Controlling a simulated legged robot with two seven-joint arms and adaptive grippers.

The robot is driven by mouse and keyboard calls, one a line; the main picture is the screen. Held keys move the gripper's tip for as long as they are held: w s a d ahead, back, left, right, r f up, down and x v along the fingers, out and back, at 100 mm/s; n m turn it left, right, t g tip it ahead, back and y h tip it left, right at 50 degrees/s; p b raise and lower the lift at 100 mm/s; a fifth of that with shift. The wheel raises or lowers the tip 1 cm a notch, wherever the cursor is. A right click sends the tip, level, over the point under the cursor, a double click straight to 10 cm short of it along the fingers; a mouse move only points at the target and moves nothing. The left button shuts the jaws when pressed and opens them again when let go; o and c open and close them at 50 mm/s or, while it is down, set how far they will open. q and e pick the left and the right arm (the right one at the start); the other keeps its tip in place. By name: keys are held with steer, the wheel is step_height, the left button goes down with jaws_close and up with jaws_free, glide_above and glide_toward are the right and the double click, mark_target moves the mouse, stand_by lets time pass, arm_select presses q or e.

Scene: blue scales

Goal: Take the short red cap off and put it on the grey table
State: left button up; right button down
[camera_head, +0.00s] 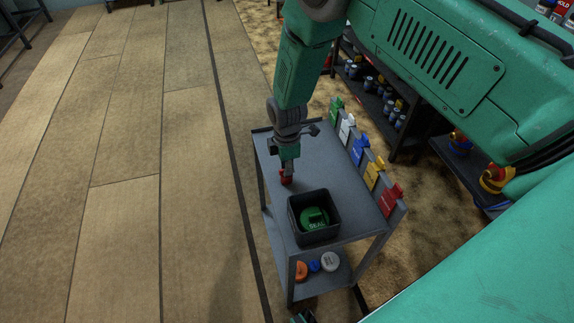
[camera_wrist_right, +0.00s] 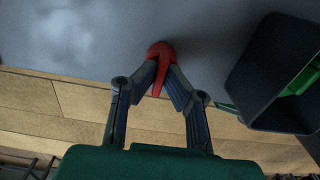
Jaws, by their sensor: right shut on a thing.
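My right gripper (camera_head: 287,171) reaches down over the grey table (camera_head: 322,172) near its left edge. In the right wrist view the gripper (camera_wrist_right: 158,82) is shut on a small red cap (camera_wrist_right: 160,50), its fingertips closed on the cap's narrow part. The red cap also shows in the head view (camera_head: 286,178), at or just above the tabletop; I cannot tell whether it touches. The grey surface also fills the top of the right wrist view (camera_wrist_right: 110,40).
A dark bin (camera_head: 313,229) with a green item inside stands on the table near the red cap. Several coloured tags line the table's right edge, including a red one (camera_head: 390,198). A lower shelf holds an orange piece (camera_head: 301,270) and others. Dark shelving stands behind.

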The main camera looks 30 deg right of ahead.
steer(key=shift+s+d+f, duration=0.1)
steer(key=shift+d+f, duration=0.3)
steer(key=shift+d, duration=0.3)
steer(key=c, duration=1.6)
jaws_free()
steer(key=shift+a, duration=0.35)
steer(key=shift+a+r, duration=0.15)
steer(key=shift+r, duration=0.4)
steer(key=r, duration=1)
steer(key=shift+d+r, duration=0.3)
steer(key=shift+r, duration=0.1)
